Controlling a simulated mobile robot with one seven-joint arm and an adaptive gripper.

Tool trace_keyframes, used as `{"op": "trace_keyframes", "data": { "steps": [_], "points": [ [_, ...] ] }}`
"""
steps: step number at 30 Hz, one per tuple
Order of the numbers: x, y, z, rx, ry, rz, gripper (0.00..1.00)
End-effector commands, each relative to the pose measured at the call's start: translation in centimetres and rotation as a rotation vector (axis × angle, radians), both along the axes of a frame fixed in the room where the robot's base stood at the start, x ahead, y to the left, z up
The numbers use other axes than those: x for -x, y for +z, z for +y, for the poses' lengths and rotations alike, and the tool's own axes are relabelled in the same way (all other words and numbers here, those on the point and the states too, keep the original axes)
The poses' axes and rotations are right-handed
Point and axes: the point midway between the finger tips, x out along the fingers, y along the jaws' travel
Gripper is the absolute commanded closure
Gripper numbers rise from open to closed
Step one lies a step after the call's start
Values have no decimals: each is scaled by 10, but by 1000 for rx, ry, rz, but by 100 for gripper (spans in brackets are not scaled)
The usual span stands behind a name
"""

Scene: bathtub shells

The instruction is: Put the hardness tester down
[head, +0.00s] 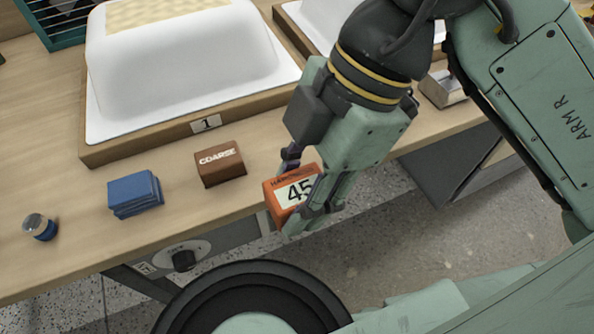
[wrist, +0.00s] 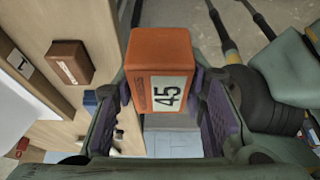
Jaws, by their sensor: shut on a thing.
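The hardness tester (head: 275,192) is an orange block with a white label reading 45. My gripper (head: 307,190) is shut on it and holds it at the front edge of the wooden bench (head: 75,243), with floor showing beyond it in the head view. In the wrist view the tester (wrist: 150,52) sits between the purple finger pads of my gripper (wrist: 165,105), label facing the camera. Whether it touches the bench edge I cannot tell.
On the bench stand a brown block marked COARSE (head: 220,168), a blue block (head: 135,194) and a small blue-banded cylinder (head: 40,227). Behind them a white tub shell (head: 185,65) rests on a wooden frame numbered 1. Bare bench lies between these things.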

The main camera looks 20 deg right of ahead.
Motion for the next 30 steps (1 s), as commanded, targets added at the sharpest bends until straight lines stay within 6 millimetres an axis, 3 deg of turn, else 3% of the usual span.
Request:
{"op": "trace_keyframes", "data": {
  "steps": [5, 21, 25, 30],
  "points": [
    [1, -6, -4, 0, -33, 1, 84],
    [-121, -17, -52, -1, -32, 3, 84],
    [-137, -19, -59, 0, -34, 0, 84],
    [-142, -29, -61, -1, -34, 2, 84]
  ]
}}
